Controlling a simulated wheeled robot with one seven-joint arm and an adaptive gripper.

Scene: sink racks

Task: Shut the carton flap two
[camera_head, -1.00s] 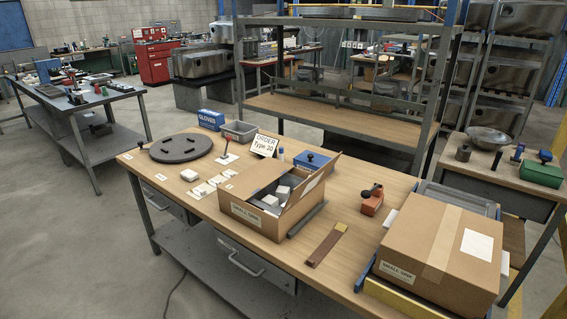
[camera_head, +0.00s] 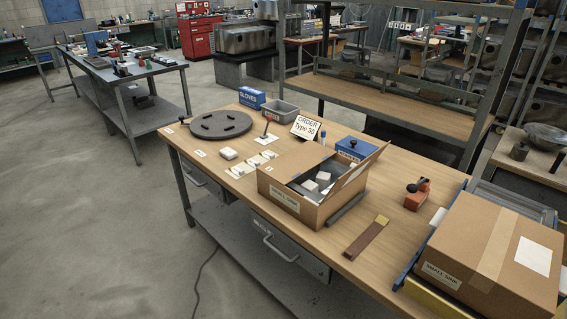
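An open carton (camera_head: 288,202) with a label on its front stands on the wooden workbench, in the middle of the head view. One flap (camera_head: 360,176) on its right side stands up and tilts outward. Another flap (camera_head: 289,160) shows at its back left edge. Which of them is flap two I cannot tell. White blocks (camera_head: 318,182) and grey material lie inside the carton. My gripper is not in view.
A taped, closed carton (camera_head: 480,262) stands at the bench's right end. A red-orange tool (camera_head: 417,195), a brown bar (camera_head: 365,238), a blue box (camera_head: 356,148), an order sign (camera_head: 305,128) and a black round plate (camera_head: 220,125) lie around. Clear floor (camera_head: 90,220) lies at left.

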